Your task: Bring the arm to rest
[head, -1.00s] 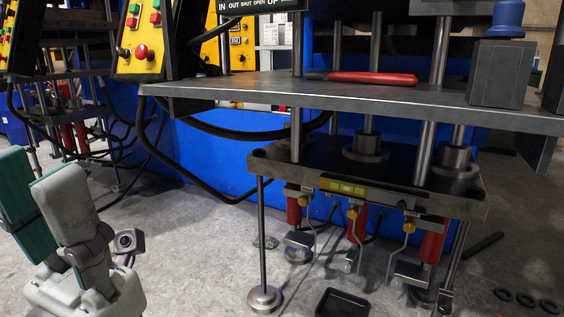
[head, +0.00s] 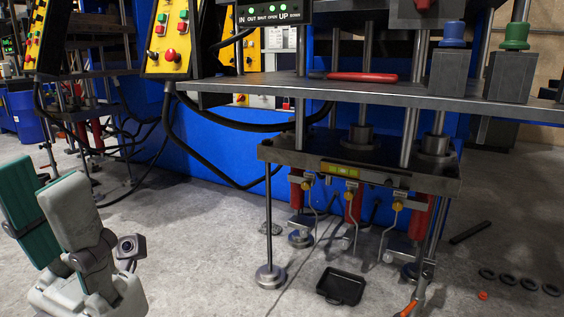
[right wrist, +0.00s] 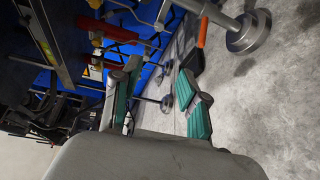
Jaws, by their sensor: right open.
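My left gripper (head: 42,182) is at the lower left of the head view, pointing up. Its grey and green fingers stand apart with nothing seen between them. It is over the concrete floor, left of the press and clear of it. My right gripper (right wrist: 158,75) shows in the right wrist view, with its green-padded fingers apart and no object between them. The right arm does not show in the head view. The press table (head: 345,92) crosses the head view, with a red-handled tool (head: 362,77) lying on it.
Blocks with a blue knob (head: 452,34) and a green knob (head: 515,32) stand on the table's right. A black tray (head: 342,287) lies on the floor beside an orange handle (head: 407,309). Black rings (head: 508,278) lie at right. A yellow control box (head: 170,40) hangs at upper left.

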